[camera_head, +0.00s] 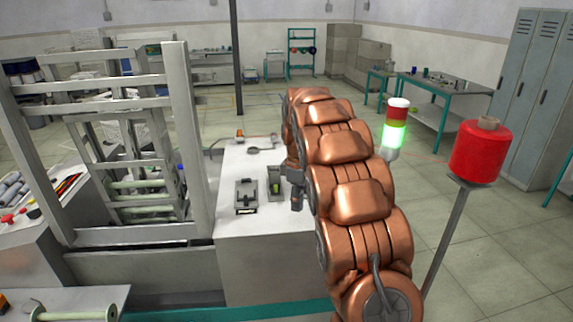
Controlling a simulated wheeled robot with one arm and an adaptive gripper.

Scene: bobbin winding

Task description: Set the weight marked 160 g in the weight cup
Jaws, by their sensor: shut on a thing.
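My copper-coloured arm reaches over the white cabinet top. Its grey gripper (296,190) shows just left of the arm, over the right part of the top, and is partly covered by the arm. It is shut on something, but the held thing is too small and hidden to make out. A grey device with a dark top (246,197) stands on the cabinet left of the gripper. A second small dark device with a yellow-green part (276,184) is close beside the gripper. I cannot make out the 160 g mark or tell which part is the weight cup.
The white cabinet (262,262) has small items at its back. A grey metal frame (185,140) rises at left. A lit signal lamp (394,138) and a red thread spool (476,155) on a post stand right of my arm.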

